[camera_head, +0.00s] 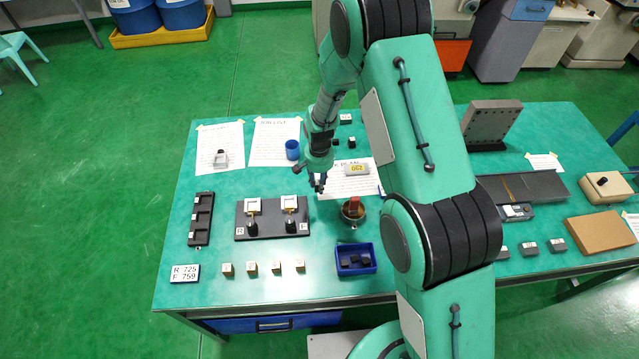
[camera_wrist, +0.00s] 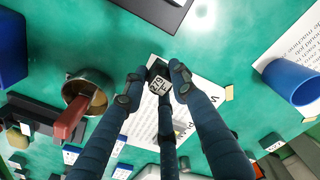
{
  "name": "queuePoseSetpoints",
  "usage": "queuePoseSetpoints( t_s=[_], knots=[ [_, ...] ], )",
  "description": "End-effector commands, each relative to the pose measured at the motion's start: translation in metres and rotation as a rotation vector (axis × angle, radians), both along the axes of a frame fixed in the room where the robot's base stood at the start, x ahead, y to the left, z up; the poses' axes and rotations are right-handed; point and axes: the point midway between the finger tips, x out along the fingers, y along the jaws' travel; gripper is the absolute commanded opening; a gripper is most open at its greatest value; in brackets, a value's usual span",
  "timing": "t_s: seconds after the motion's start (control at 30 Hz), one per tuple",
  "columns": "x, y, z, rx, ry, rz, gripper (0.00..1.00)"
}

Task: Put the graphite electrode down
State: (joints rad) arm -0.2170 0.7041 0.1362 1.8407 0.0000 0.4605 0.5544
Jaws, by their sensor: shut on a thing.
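My gripper (camera_head: 318,184) is above the table, over the gap between the two-station block and the written sheet. In the wrist view its fingers (camera_wrist: 155,84) are shut around the graphite electrode (camera_wrist: 158,77), a small dark block with a white lettered label facing the camera. In the head view the electrode is mostly hidden by the fingers. The table top (camera_head: 330,290) is below it. The dark two-station block (camera_head: 272,230), marked R and F, is to the left of the gripper. A dark slotted rack (camera_head: 200,218) is farther left.
Several small cubes (camera_head: 251,267) line the front. Small dark blocks (camera_head: 345,118) stand at the back.

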Motion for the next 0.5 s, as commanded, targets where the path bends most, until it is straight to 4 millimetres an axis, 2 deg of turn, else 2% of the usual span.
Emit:
queuePoseSetpoints(
  t_s=[0.17,0.27,0.5],
  knots=[
    [0.000,-0.005,0.001,0.000,0.000,0.001,0.00],
    [-0.002,-0.014,0.002,-0.001,0.001,0.006,0.00],
    [-0.009,-0.062,0.008,0.000,0.004,0.030,0.00]
  ],
)
